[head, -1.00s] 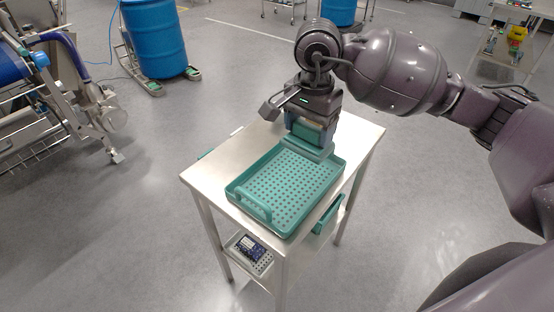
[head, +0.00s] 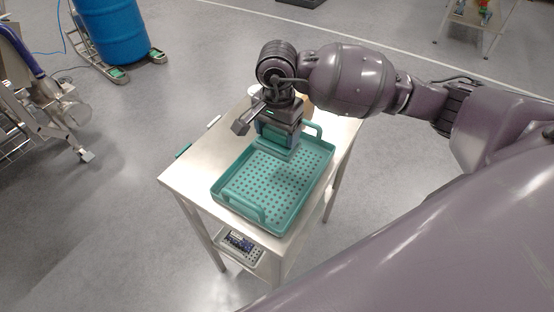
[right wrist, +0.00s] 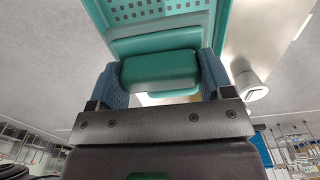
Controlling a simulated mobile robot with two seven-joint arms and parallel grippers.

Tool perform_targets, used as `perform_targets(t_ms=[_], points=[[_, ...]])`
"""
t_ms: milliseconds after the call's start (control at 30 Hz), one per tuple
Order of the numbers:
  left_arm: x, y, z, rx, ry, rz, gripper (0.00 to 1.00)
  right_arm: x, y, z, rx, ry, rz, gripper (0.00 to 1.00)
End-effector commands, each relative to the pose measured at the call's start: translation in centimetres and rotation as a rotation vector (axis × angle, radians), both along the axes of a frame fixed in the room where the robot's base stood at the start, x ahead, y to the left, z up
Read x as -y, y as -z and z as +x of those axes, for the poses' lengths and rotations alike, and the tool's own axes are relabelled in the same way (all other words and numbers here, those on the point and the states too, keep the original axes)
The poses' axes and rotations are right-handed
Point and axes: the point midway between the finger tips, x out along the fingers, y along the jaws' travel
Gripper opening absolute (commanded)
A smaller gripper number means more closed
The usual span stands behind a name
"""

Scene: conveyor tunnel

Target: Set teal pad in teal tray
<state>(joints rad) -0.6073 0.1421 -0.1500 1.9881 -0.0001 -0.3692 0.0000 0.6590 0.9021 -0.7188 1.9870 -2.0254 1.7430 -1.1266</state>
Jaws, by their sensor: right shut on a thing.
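The teal tray (head: 231,205) lies on the metal table, with a perforated floor and raised handles at its near and far ends. My right gripper (head: 280,138) is over the far left part of the tray, pointing down. It is shut on the teal pad (head: 279,152), a small rounded block. In the right wrist view the pad (right wrist: 160,70) sits between the two blue fingers, and the tray (right wrist: 165,42) shows beyond it. I cannot tell whether the pad touches the tray floor. My left gripper is not in view.
The metal table (head: 187,178) has a bare strip left of the tray. A white cylinder (right wrist: 250,84) stands near the tray in the right wrist view. A lower shelf (head: 241,245) holds a small dark item. A blue drum (head: 110,30) stands on the floor at back left.

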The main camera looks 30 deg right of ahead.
Motion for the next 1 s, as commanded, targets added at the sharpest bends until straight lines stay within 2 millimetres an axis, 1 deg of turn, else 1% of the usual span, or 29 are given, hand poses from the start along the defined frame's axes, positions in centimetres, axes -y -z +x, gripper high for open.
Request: perform_targets(t_ms=[33,100,200,300,467,567,800,1000], points=[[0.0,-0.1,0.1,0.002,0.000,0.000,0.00,0.0,1.2,-0.1,-0.005,0.001,0.002,0.41],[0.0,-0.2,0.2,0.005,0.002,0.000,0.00,0.0,2.7,-0.1,-0.003,0.001,0.002,0.41],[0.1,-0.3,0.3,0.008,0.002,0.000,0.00,-0.1,4.4,0.0,-0.002,0.000,0.002,0.41],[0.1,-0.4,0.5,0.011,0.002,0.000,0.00,0.0,5.5,0.0,-0.001,0.001,0.000,0.41],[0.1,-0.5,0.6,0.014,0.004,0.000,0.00,0.0,6.3,0.0,-0.001,-0.001,0.001,0.41],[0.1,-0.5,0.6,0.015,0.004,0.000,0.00,0.0,7.1,0.0,-0.001,0.000,0.000,0.41],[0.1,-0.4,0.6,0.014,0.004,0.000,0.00,0.0,10.2,0.0,-0.002,0.001,0.001,0.41],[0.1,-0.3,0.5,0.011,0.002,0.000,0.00,0.0,10.4,0.0,0.001,0.000,0.001,0.41]])
